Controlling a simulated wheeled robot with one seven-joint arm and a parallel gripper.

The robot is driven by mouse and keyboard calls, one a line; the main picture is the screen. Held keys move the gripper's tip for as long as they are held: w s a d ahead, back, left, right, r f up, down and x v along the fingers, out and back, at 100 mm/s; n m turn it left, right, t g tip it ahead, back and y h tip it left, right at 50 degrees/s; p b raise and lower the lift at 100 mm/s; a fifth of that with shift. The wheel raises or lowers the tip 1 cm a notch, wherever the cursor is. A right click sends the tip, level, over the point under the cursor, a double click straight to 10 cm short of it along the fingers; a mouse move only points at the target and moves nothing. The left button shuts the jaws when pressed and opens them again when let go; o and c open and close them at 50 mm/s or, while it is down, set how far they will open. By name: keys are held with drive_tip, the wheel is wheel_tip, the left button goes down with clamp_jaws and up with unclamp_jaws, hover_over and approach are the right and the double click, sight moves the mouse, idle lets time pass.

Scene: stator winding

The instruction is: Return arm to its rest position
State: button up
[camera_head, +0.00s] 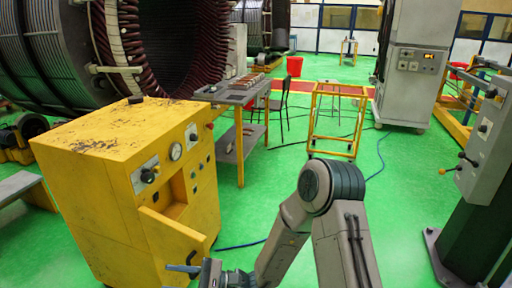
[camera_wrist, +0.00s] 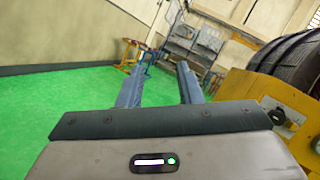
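My arm is bent in the lower middle of the head view. My gripper (camera_head: 190,268) is at the bottom edge there, just in front of the yellow cabinet (camera_head: 90,190), and is partly cut off. In the wrist view, my gripper (camera_wrist: 158,75) shows two blue-grey fingers spread well apart, with nothing between them. The yellow cabinet also shows in the wrist view (camera_wrist: 245,90), to the right of the fingers. I cannot tell the exact gap between gripper and cabinet.
A large stator (camera_head: 170,50) stands behind the cabinet. A work table (camera_head: 238,92), a yellow frame cart (camera_head: 337,120) and a grey machine (camera_head: 410,80) stand farther back. A control post (camera_head: 485,150) stands at right. Green floor (camera_head: 400,190) is clear between my arm and the post.

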drive_tip(key=s+d+r+n+g+h, duration=0.3)
drive_tip(key=s+d+n+g+h, duration=0.2)
drive_tip(key=s+d+n+h, duration=0.5)
drive_tip(key=d+r+t+h, duration=0.2)
drive_tip(key=d+t+h, duration=0.1)
drive_tip(key=d, duration=0.5)
drive_tip(key=w+d+r+t+h, duration=0.1)
drive_tip(key=d+r+t+h, duration=0.1)
drive_tip(key=d, duration=0.6)
drive_tip(key=d+r+t+h, duration=0.3)
drive_tip(key=d+h, duration=0.3)
drive_tip(key=d, duration=0.2)
drive_tip(key=shift+w+n+t, duration=0.25)
drive_tip(key=shift+n+t, duration=0.15)
drive_tip(key=shift+t, duration=0.5)
drive_tip(key=shift+a, duration=0.1)
